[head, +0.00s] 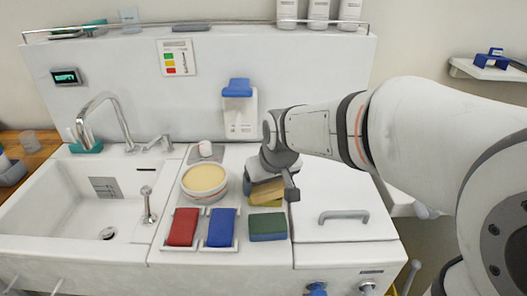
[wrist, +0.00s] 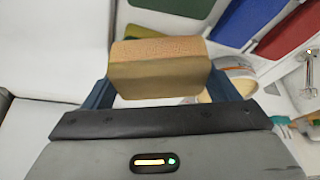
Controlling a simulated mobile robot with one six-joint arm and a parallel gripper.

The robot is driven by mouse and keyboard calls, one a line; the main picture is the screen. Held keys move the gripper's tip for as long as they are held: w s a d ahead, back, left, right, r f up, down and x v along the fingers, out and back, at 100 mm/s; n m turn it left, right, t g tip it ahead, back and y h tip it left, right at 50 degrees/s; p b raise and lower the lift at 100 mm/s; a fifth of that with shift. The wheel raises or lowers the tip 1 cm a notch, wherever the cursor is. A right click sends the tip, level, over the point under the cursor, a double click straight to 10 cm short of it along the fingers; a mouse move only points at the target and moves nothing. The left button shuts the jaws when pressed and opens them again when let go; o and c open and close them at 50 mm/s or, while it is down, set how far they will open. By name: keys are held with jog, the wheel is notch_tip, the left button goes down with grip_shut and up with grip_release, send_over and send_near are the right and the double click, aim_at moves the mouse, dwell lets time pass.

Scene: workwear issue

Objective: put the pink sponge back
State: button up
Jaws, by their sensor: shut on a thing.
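My gripper (wrist: 160,85) is shut on a block-shaped sponge (wrist: 160,70), which looks tan-orange with a slightly salmon upper face rather than clearly pink. In the head view the held sponge (head: 266,191) looks yellow-tan, and my gripper (head: 265,183) partly hides it. It is over the counter, right of the round bowl (head: 205,185). A flat olive-green patch (wrist: 146,32) shows just past the sponge in the wrist view. Whether the sponge touches the surface below cannot be told. No other sponge that is clearly pink shows.
A dark green pad (head: 267,227), a blue pad (head: 222,228) and a red pad (head: 183,227) lie along the counter front. The sink (head: 70,205) is at left. A white lid with a handle (head: 343,216) is at right, mostly clear on top.

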jog(key=w+p, duration=0.1)
jog(key=w, duration=1)
jog(key=w+d+f+p, duration=0.1)
jog(key=w, duration=0.5)
jog(key=shift+f+p, duration=0.1)
jog(key=shift+p, duration=0.25)
notch_tip(320, 180, down, 5)
jog(key=shift+s, duration=0.1)
jog(key=shift+w+f+p, duration=0.2)
jog(key=shift+f+p, duration=0.2)
jog(key=shift+p, duration=0.05)
jog(key=shift+f+b, duration=0.25)
jog(key=shift+b, duration=0.05)
jog(key=o, duration=0.6)
jog(key=shift+r, duration=0.1)
